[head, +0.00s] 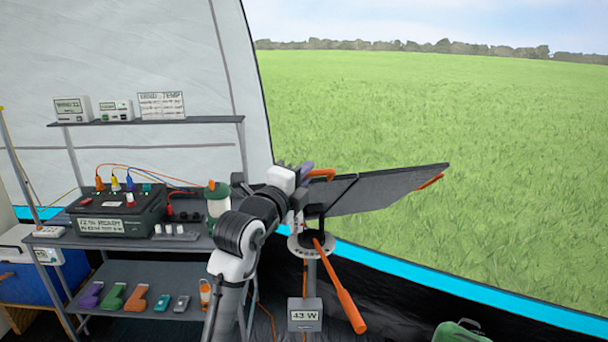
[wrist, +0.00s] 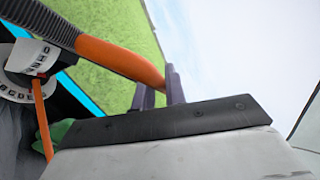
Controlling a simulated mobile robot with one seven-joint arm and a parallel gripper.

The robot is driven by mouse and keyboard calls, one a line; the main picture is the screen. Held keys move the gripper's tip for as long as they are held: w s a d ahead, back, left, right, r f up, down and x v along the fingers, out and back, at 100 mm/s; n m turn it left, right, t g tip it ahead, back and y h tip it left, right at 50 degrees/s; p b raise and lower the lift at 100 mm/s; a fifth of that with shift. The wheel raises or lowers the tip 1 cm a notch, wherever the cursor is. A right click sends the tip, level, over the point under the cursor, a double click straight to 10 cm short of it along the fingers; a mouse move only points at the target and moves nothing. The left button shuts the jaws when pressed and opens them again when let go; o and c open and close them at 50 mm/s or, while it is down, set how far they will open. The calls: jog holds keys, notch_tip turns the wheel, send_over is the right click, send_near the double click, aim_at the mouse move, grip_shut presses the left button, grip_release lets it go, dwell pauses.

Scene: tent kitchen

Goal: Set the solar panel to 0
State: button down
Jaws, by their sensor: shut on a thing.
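The solar panel (head: 390,188) is a dark, tilted slab on a post at the tent opening. Orange handles show at its left and right ends. My gripper (head: 306,172) is at the left end, shut on the left orange handle (head: 322,174). The wrist view shows the fingers (wrist: 158,92) at the end of the orange handle (wrist: 120,60). A ring dial (head: 297,244) sits on the post under the panel. In the wrist view the dial (wrist: 17,82) carries marks and a red pointer, too small to read surely. A long orange lever (head: 342,292) slants down from the post.
A box (head: 304,327) at the post's foot reads "43 W". A metal shelf (head: 150,242) on the left holds a black power box (head: 117,210), a lantern (head: 217,204) and small devices. A green bag (head: 460,332) lies at the lower right. Grass is open beyond.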

jog(key=s+d+f+m+h+b, duration=0.1)
jog(key=s+f+m+h+b, duration=0.2)
jog(key=f+b, duration=0.5)
jog(key=s+d+f+m+t+h+b, duration=0.1)
jog(key=s+f+m+h+b, duration=0.2)
jog(key=b, duration=2.5)
notch_tip(320, 180, down, 6)
jog(key=s+m, duration=0.2)
jog(key=shift+s+r+m+t, duration=0.2)
jog(key=shift+m+t, duration=0.1)
jog(key=shift+d+f+h, duration=0.1)
jog(key=shift+d+h, duration=0.05)
jog(key=shift+h, duration=0.25)
jog(key=c, duration=1.7)
grip_release()
jog(key=b+v, duration=0.2)
jog(key=v, duration=1.2)
jog(key=shift+b, duration=0.35)
